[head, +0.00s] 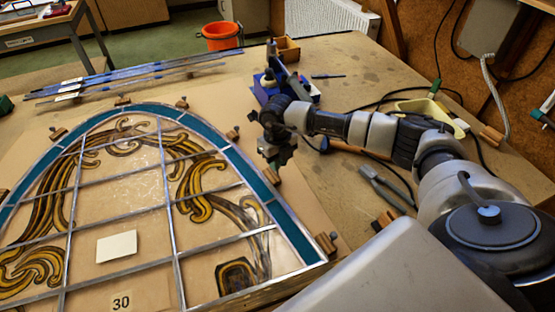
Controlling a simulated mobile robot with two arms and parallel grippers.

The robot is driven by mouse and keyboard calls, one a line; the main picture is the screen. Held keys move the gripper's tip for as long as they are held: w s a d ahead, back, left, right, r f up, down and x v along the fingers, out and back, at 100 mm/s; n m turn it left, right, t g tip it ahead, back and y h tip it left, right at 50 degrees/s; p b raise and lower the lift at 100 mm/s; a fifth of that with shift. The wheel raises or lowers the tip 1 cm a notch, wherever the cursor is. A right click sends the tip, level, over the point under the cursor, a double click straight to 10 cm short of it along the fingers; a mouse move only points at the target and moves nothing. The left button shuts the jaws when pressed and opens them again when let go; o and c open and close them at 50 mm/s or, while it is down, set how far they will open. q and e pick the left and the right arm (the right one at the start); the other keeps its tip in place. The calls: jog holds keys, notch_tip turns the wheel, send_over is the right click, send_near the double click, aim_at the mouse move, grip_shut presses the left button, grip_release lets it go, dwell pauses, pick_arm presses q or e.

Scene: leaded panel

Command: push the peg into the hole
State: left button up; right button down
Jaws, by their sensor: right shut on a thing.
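The arched leaded panel (120,200) lies flat on the bench, with teal border glass and amber scrollwork. Small wooden pieces with dark pegs stand around its edge, such as one at the right edge (326,243), one at upper right (233,134) and one at the top (122,101). My right gripper (272,157) is just outside the panel's right edge, pointing down. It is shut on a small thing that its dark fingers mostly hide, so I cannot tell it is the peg. A wooden piece (272,177) sits just below it. I cannot make out the hole. My left gripper is out of view.
Behind my right gripper stand a blue tool (276,84) and a wooden box (286,48). Pliers (385,184), a yellow tray (432,112) and black cables lie around my right arm. Lead strips (140,75) lie at the back left. An orange bucket (220,36) stands beyond the bench.

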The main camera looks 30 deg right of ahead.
jog(key=shift+f, duration=0.2)
jog(key=c, duration=1)
grip_release()
notch_tip(320, 180, up, 11)
jog(key=b, duration=0.2)
jog(key=shift+b, duration=0.4)
